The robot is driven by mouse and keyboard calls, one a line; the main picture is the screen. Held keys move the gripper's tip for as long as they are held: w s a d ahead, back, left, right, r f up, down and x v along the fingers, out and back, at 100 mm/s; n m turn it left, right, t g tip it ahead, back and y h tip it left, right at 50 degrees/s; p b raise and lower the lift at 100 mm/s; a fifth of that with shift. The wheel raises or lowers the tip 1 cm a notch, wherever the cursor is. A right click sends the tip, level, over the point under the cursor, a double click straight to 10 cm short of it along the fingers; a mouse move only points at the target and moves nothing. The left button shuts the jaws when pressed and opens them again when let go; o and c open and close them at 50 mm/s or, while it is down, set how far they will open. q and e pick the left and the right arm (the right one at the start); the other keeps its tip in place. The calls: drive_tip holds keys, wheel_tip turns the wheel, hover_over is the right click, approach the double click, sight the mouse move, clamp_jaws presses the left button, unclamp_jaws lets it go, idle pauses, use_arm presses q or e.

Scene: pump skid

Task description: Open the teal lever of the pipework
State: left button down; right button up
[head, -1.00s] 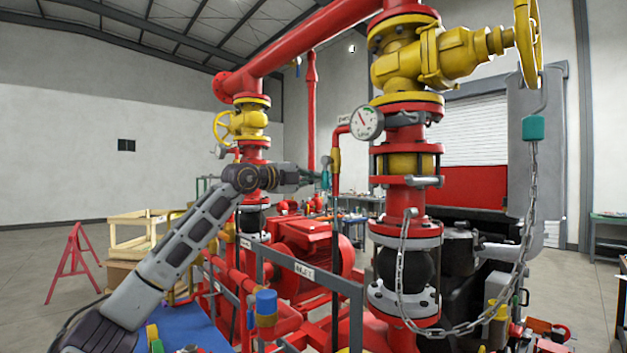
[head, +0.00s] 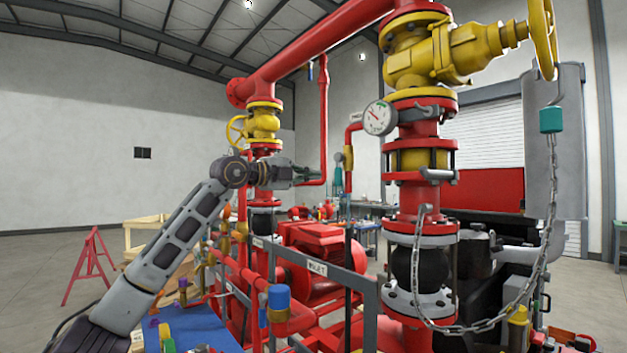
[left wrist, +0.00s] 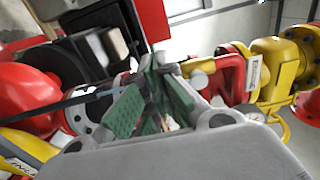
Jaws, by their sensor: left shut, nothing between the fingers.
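The teal lever (head: 338,179) hangs about upright below a small yellow valve on the thin red pipe, mid-picture in the head view. It is small there, so its exact angle is hard to judge. My left gripper (head: 316,173) points right toward it. Its fingers are shut and empty, and in the picture they end a little left of the lever with a visible gap. In the left wrist view the green-padded fingers (left wrist: 157,75) come together. My right gripper is not in view.
A pressure gauge (head: 379,117) and a thick red column with a yellow flange (head: 418,160) stand right of the lever. A chain (head: 548,215) with a teal padlock (head: 552,119) hangs farther right. A red motor (head: 315,250) and grey rail (head: 305,264) lie below.

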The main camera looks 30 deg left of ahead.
use_arm(q)
drive_tip(key=shift+b+v, duration=0.55)
drive_tip(key=shift+v, duration=0.85)
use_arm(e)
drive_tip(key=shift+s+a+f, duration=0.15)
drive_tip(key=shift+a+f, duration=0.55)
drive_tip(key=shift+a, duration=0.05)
use_arm(q)
drive_tip(key=shift+r, duration=0.1)
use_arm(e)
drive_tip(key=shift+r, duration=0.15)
use_arm(q)
wheel_tip(320, 180, up, 11)
drive_tip(key=p, duration=1.1)
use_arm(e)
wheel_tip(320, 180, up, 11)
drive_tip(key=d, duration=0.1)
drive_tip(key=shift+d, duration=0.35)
use_arm(q)
drive_tip(key=shift+r, duration=0.15)
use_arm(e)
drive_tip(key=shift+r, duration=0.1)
use_arm(q)
drive_tip(key=shift+r+p, duration=0.35)
drive_tip(key=shift+p, duration=0.2)
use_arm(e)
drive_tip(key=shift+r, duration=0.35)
